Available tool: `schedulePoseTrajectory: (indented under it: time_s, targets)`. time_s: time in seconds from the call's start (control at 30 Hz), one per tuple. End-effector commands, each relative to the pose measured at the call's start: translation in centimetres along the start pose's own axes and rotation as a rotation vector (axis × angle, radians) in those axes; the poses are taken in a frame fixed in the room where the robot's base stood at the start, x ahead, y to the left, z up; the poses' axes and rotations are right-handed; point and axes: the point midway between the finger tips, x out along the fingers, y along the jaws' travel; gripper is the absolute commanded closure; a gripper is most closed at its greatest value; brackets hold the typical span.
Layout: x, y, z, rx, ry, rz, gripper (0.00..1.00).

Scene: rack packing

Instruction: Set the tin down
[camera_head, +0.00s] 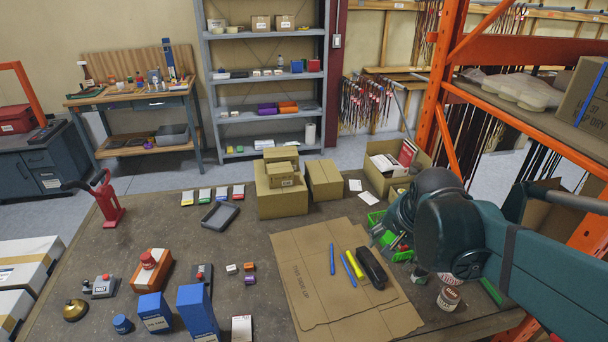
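A tin (448,299) with a pale lid and a dark red and white label stands on the brown table, below my arm at the right. Parts of one or two similar tins show just above it, partly covered by my arm. I cannot tell which tin the task means.
Flattened cardboard (310,290) with pens and a black case lies left of the tins. Cardboard boxes (282,200) and an open carton (378,180) stand behind. An orange rack (437,80) rises at the right. Table around (270,250) is partly clear.

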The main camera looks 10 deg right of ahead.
Motion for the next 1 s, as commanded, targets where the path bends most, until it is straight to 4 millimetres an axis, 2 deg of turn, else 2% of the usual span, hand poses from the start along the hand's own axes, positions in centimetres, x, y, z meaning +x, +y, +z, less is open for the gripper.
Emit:
schedulePoseTrajectory:
  time_s: [0.1,0.6,0.8,1.0]
  targets:
    - [-1.2,-0.7,2.0,-0.157,0.014,-0.035,0.47]
    - [-5.3,-2.6,9.3,-0.796,0.118,-0.167,0.47]
    - [-6.1,-2.8,10.8,-0.945,0.152,-0.194,0.47]
    - [-6.3,-2.8,11.2,-0.987,0.162,-0.201,0.47]
